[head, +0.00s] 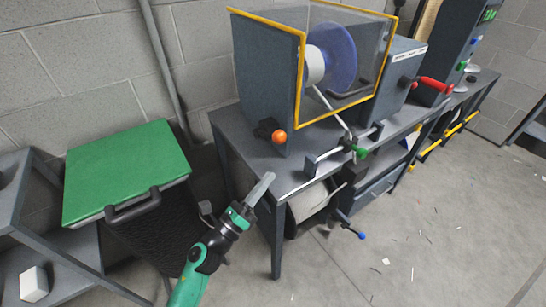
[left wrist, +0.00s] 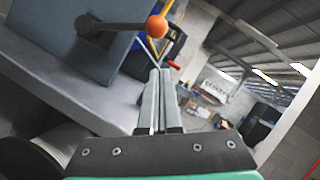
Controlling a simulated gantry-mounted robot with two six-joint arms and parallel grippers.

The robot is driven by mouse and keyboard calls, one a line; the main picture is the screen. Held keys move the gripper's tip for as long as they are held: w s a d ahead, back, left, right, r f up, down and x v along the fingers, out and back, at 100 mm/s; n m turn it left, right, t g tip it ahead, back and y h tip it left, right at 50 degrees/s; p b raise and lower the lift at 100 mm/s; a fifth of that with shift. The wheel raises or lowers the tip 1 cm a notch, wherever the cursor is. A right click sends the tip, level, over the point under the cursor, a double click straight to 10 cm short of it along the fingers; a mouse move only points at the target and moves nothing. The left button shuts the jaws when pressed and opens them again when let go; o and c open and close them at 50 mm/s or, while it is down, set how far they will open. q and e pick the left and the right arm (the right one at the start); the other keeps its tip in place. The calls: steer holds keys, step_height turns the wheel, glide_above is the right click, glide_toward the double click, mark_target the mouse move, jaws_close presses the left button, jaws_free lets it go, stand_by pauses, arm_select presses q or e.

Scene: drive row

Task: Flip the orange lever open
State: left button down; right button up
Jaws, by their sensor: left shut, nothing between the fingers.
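The orange lever is a dark arm with an orange ball knob (head: 279,136) at the lower front of the grey machine housing (head: 268,62). In the left wrist view the orange knob (left wrist: 157,26) is near the top, with its dark arm reaching left to a pivot on the grey panel. My left gripper (head: 268,176) is below the knob in the head view, at the bench's near left corner, pointing up towards the lever. Its fingers (left wrist: 159,75) are shut and empty, apart from the knob. My right gripper is not in view.
A yellow-edged clear guard (head: 345,50) covers a blue and white wheel. A green-knobbed rod (head: 361,152) and a red handle (head: 435,84) are further right on the bench (head: 235,135). A green-topped box (head: 124,172) stands left. The floor at right is mostly clear.

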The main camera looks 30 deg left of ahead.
mark_target(269, 135)
arm_select(q)
steer(key=x, duration=0.3)
steer(key=shift+w+r, duration=0.2)
steer(key=shift+w, duration=0.15)
steer(key=r, duration=0.1)
steer(key=w+a+r, duration=0.1)
steer(key=shift+w+a+r+p, duration=0.3)
steer(key=shift+r+p, duration=0.05)
steer(key=shift+r, duration=0.05)
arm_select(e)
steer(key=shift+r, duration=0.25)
